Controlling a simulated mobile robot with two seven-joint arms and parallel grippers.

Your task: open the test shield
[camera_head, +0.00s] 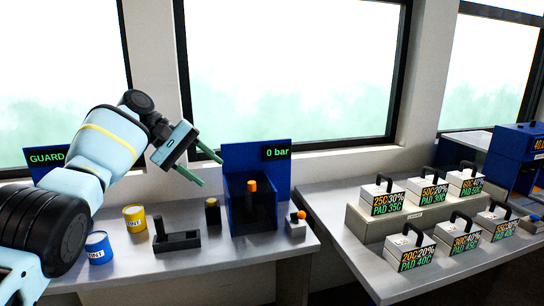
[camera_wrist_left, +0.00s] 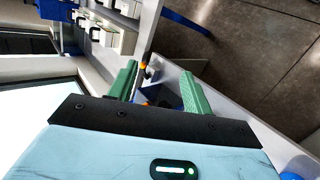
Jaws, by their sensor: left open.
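A blue test station (camera_head: 256,157) with a "0 bar" display stands at the back of the left table. In front of its back panel is a blue open-topped box (camera_head: 237,212) with an orange-tipped post (camera_head: 252,186) in it. I cannot tell for sure which part is the test shield. My left gripper (camera_head: 212,172) is open and empty, in the air to the upper left of the box. In the left wrist view, its green fingers (camera_wrist_left: 160,82) are spread, with blue and orange parts showing beyond and between them. My right gripper is not in view.
A small grey block with an orange knob (camera_head: 297,222) sits right of the box. A black holder (camera_head: 176,238), a yellow can (camera_head: 134,217) and a blue can (camera_head: 98,246) stand left. Several handled weights (camera_head: 383,196) fill the right table. A "GUARD" display (camera_head: 46,157) is partly behind my arm.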

